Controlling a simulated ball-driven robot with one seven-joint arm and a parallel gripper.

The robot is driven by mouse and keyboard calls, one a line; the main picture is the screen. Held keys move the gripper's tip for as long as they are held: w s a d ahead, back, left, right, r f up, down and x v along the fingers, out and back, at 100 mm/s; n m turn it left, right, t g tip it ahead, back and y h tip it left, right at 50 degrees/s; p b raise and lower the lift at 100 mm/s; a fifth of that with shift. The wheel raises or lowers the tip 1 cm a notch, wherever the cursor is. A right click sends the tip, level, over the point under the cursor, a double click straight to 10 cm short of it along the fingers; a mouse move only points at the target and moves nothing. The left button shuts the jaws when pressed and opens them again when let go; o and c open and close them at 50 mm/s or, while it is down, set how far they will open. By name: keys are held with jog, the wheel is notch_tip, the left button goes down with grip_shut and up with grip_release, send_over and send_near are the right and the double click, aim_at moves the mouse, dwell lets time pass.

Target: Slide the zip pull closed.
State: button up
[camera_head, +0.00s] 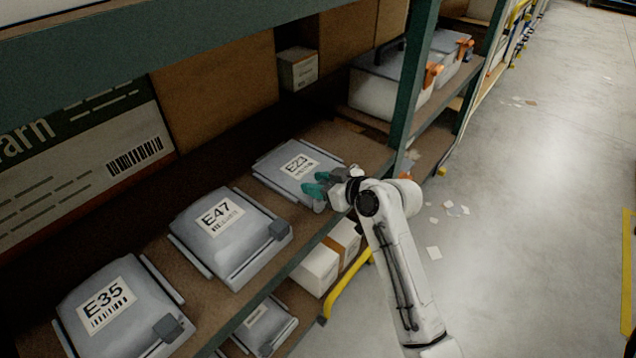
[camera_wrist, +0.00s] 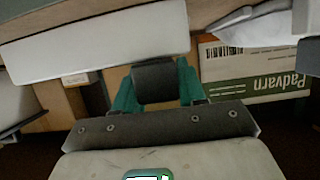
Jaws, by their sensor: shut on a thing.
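The grey case labelled E23 (camera_head: 287,172) lies on the shelf, at the far end of a row of similar cases. My gripper (camera_head: 321,189) is at its right front corner, with teal fingers. In the wrist view my gripper (camera_wrist: 156,98) is shut on a dark block, the zip pull (camera_wrist: 154,78), with one finger on each side. A pale panel (camera_wrist: 90,46) lies just beyond the pull, probably part of the case. In the head view the pull cannot be told apart from my gripper. The track under the pull is hidden.
Cases E47 (camera_head: 232,248) and E35 (camera_head: 125,285) lie nearer on the same shelf, each with a dark block at its right front corner. A green upright (camera_head: 411,85) stands beyond my gripper. Cartons stand behind. The aisle floor (camera_head: 545,190) at right is open.

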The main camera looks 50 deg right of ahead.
grip_shut()
jog(key=shift+d, duration=0.1)
jog(key=d+b, duration=0.2)
jog(key=d, duration=0.9)
jog(key=shift+w+d, duration=0.15)
jog(key=o, duration=1)
grip_release()
jog(key=p+v, duration=0.1)
jog(key=v, duration=1)
